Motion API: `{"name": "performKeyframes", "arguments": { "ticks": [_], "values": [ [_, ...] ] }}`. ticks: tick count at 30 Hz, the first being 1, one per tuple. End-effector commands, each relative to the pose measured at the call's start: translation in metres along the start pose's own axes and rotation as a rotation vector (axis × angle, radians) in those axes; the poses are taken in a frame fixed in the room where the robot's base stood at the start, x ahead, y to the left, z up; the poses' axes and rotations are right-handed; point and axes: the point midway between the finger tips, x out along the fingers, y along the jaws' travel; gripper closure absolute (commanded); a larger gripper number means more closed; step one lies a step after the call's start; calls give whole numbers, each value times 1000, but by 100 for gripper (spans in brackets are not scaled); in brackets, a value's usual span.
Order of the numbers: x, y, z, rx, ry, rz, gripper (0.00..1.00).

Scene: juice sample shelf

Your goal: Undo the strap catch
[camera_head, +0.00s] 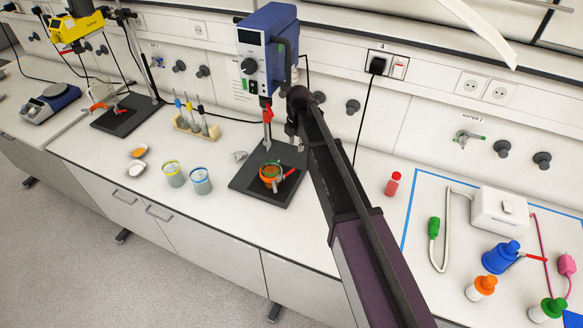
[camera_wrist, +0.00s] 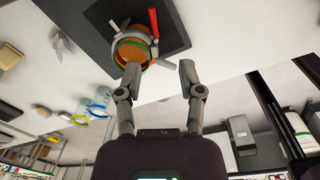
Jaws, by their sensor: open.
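An orange vessel with a green band (camera_head: 269,171) stands on a black base plate (camera_head: 246,184) below the blue stirrer. A grey strap or clamp goes around it, with a red lever (camera_head: 289,173) sticking out to the right. In the wrist view the vessel (camera_wrist: 131,52) is at the top, with the red lever (camera_wrist: 154,24) on its far side. My gripper (camera_wrist: 158,67) is open and empty; its left fingertip is close to the vessel's near edge, and I cannot tell if they touch. My gripper is not clearly visible in the head view.
A blue overhead stirrer (camera_head: 267,45) hangs above the plate. Two clear cups (camera_head: 201,181) and a pipette rack (camera_head: 196,127) stand to the left. A red-capped bottle (camera_head: 393,184) is right of my arm. Bare bench lies in front of the plate.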

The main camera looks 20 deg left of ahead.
Motion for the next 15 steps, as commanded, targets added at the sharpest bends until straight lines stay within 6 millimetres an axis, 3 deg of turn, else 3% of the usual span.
{"name": "performKeyframes", "arguments": {
  "ticks": [4, 15],
  "values": [
    [-1, 12, -6, -66, 1, 1, 51],
    [0, 12, -8, -75, 1, 1, 51]
  ]
}}
